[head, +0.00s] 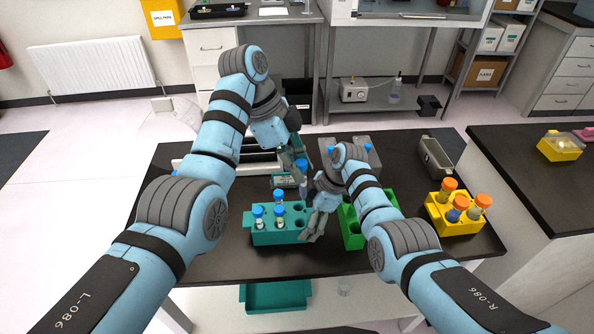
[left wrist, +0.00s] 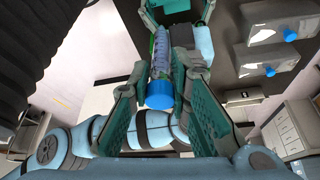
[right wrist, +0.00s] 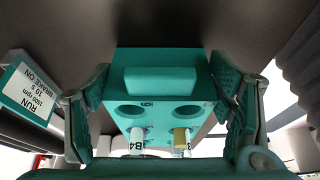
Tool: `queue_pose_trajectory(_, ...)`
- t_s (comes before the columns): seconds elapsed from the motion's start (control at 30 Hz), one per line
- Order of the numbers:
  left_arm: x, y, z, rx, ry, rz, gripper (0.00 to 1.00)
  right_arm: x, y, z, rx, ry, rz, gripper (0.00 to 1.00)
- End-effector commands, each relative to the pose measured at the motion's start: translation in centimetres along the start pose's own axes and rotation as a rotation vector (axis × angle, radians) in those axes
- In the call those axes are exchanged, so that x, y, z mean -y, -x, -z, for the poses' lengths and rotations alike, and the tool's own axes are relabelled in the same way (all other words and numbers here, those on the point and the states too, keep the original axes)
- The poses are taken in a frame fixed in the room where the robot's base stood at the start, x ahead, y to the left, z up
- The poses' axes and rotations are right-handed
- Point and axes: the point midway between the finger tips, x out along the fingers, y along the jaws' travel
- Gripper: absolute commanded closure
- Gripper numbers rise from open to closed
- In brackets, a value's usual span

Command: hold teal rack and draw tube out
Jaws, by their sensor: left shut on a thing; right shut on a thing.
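The teal rack (head: 262,239) stands on the dark table, with several blue-capped tubes (head: 257,212) upright in its left part and open holes at its right. My right gripper (head: 313,229) is shut on the rack's right end; in the right wrist view (right wrist: 165,85) the rack's end block lies between the fingers. My left gripper (head: 294,170) is shut on a blue-capped tube (head: 302,166) above the rack's right part. In the left wrist view this tube's blue cap (left wrist: 160,95) and clear body show between the fingers.
A green rack (head: 350,234) stands close to the right of the teal rack, partly behind my right arm. A yellow rack (head: 456,228) with orange-capped tubes and a grey bin (head: 434,158) are at the right. A teal tray (head: 275,297) sits below the tabletop.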

Motion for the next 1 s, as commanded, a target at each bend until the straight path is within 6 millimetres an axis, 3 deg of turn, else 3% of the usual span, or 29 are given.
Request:
queue_pose_trajectory(0.17,0.0,0.0,-0.1,0.001,0.001,0.000,1.00,-0.1,0.1,0.0,0.000,0.000,-0.002,0.81)
queue_pose_trajectory(0.2,0.0,0.0,-0.1,0.001,0.001,0.000,1.00,-0.1,0.1,0.0,0.000,0.000,-0.002,0.19)
queue_pose_trajectory(0.3,0.0,0.0,-0.1,0.001,0.001,-0.001,1.00,-0.1,0.1,0.0,0.000,0.000,-0.002,0.03)
queue_pose_trajectory(0.73,0.0,0.0,-0.1,0.001,0.001,-0.001,1.00,-0.1,0.7,-0.1,0.000,0.000,-0.004,0.02)
queue_pose_trajectory(0.87,0.0,0.0,-0.1,0.001,0.001,-0.001,1.00,-0.1,3.4,-0.1,0.002,0.001,-0.008,0.02)
queue_pose_trajectory(1.0,0.0,0.0,-0.1,0.001,0.001,-0.001,1.00,-0.2,7.5,-0.1,0.001,0.000,-0.007,0.02)
